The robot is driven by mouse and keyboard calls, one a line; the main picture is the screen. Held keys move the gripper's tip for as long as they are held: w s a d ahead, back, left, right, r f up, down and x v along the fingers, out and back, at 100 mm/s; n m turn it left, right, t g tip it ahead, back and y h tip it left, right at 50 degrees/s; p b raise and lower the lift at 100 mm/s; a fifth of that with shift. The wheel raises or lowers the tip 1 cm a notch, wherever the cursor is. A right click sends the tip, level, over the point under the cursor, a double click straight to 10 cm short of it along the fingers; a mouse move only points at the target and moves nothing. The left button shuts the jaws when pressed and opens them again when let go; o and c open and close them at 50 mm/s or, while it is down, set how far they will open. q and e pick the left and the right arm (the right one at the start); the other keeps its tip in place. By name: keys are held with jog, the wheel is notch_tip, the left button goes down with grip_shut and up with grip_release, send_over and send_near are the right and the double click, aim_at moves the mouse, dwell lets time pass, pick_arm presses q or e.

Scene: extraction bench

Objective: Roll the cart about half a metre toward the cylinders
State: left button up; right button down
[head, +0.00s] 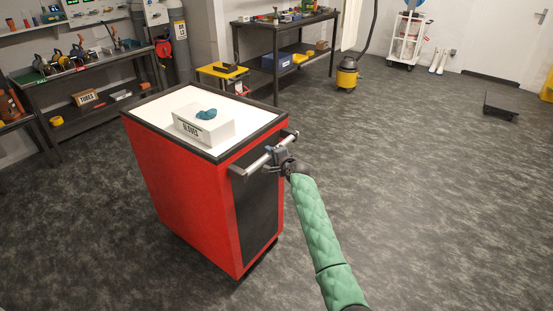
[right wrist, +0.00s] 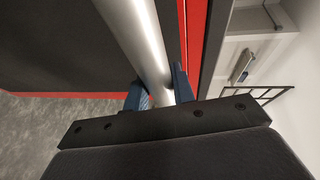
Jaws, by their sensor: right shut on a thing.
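The red cart (head: 190,195) stands on the floor left of centre, with a white top, a dark rim and a dark end panel. A silver handle bar (head: 258,162) sticks out from its right end. My right gripper (head: 281,155) is shut on this bar near its far end. In the right wrist view the bar (right wrist: 140,40) passes between the blue fingers of my right gripper (right wrist: 160,92). Tall grey cylinders (head: 179,42) stand at the back left, beyond the cart. My left gripper is out of view.
A glove box (head: 203,128) with something teal on it sits on the cart top. A grey workbench (head: 85,75) is at the left. Another bench (head: 283,62), a yellow-topped trolley (head: 222,71) and a yellow vacuum (head: 346,75) stand behind. Open floor lies at the right.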

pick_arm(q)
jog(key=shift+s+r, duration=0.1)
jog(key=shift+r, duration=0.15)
pick_arm(e)
jog(key=shift+w+a+f, duration=0.1)
jog(key=shift+w+a, duration=0.1)
jog(key=shift+a, duration=0.1)
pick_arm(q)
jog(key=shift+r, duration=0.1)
pick_arm(e)
jog(key=c, duration=1.2)
grip_release()
jog(key=shift+o, duration=0.2)
jog(key=shift+s+d, duration=0.4)
jog(key=shift+s, duration=0.15)
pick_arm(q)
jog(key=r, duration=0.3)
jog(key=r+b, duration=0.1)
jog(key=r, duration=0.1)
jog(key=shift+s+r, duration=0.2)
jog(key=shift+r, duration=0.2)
pick_arm(e)
jog(key=v, duration=0.6)
jog(key=shift+s+r, duration=0.2)
jog(key=shift+r, duration=0.05)
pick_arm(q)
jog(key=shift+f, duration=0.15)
pick_arm(e)
jog(key=shift+d, duration=0.1)
